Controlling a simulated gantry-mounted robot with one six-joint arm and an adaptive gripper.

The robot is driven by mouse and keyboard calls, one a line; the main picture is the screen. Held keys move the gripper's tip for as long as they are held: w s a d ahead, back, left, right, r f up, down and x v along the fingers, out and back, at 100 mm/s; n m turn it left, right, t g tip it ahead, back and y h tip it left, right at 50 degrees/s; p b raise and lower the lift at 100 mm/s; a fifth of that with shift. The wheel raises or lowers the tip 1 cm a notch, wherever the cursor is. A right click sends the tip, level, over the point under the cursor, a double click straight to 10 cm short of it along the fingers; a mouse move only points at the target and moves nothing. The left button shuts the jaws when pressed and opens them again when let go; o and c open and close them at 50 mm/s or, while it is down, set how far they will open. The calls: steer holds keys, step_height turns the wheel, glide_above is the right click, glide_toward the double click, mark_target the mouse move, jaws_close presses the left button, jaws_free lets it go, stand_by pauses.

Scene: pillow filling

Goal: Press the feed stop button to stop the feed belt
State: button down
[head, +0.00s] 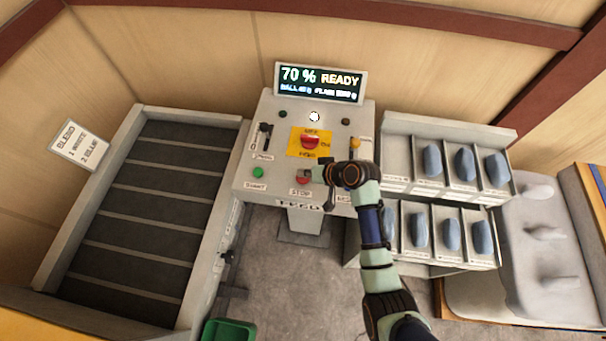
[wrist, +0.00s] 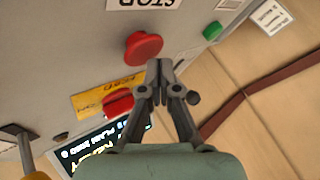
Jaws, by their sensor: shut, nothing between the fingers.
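The red stop button (head: 303,178) sits on the grey control panel (head: 245,178), just above a STOP label (head: 300,192). In the wrist view, it is a red mushroom button (wrist: 144,48) with the label upside down above it. My gripper (head: 318,174) is shut and empty, right beside the button in the head view. In the wrist view, the closed fingertips (wrist: 159,70) appear close to the button's edge; I cannot tell whether they touch it. A dark slatted belt (head: 150,196) lies left of the panel; its motion cannot be told.
A green start button (head: 258,172) is left of stop. A red knob on a yellow plate (head: 294,150) is above it. The display (head: 320,83) reads 70 % READY. Bins with blue pillow-like items (head: 465,165) stand at right. A green bin (head: 228,331) is on the floor.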

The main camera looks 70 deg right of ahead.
steer(key=shift+r, duration=0.4)
step_height(320, 180, up, 5)
steer(key=p, duration=0.5)
steer(key=shift+r, duration=0.1)
stand_by(0.7)
